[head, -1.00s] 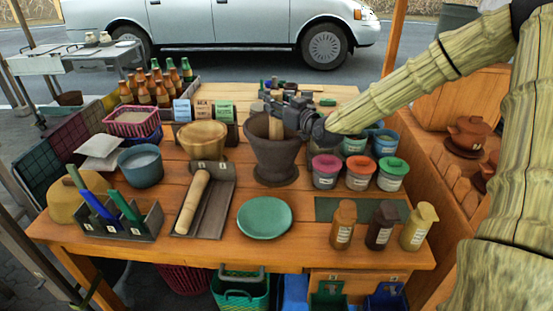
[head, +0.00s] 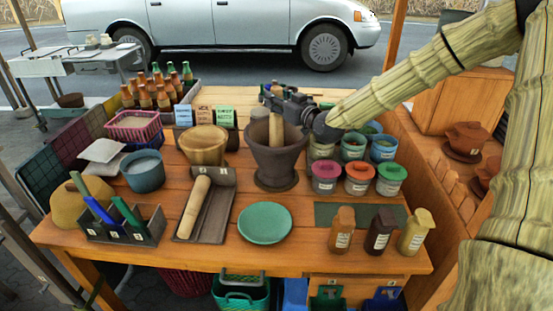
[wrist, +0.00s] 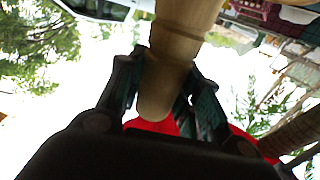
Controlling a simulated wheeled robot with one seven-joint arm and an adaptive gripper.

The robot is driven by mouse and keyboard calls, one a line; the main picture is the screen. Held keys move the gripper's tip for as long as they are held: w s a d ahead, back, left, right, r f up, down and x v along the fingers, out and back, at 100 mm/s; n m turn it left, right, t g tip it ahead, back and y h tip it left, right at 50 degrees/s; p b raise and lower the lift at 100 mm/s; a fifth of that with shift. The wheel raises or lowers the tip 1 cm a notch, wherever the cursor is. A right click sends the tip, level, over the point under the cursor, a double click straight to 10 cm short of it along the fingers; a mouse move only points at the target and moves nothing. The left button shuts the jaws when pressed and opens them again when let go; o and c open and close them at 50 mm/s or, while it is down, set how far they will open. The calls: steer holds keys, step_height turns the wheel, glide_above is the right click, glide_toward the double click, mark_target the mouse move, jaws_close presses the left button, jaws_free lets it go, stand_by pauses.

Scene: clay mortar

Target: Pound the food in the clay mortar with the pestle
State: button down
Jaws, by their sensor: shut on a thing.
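The brown clay mortar (head: 275,165) stands upright on the wooden table, behind the green plate. The pale wooden pestle (head: 276,132) stands in the mortar's mouth, its lower end hidden inside. My gripper (head: 279,101) is above the mortar's rim, shut on the upper part of the pestle. In the wrist view, the pestle (wrist: 172,48) passes between the two dark fingers. The food inside the mortar cannot be seen.
A wooden bowl (head: 204,146) stands left of the mortar. Several lidded jars (head: 358,180) stand close on its right. A green plate (head: 265,223) lies in front, and a wooden roller (head: 194,208) rests on a dark tray (head: 218,207). Bottles (head: 380,230) stand at the front right.

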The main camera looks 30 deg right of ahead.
steer(key=shift+f, duration=0.15)
step_height(320, 180, down, 3)
steer(key=shift+r+b, duration=0.2)
steer(key=shift+b, duration=0.9)
steer(key=c, duration=0.9)
jaws_free()
steer(key=shift+s, duration=0.1)
steer(key=shift+s+d, duration=0.35)
steer(key=shift+s, duration=1.6)
steer(key=shift+s+d, duration=0.3)
steer(key=shift+s, duration=1.65)
steer(key=shift+s+d, duration=0.35)
steer(key=shift+s, duration=1.6)
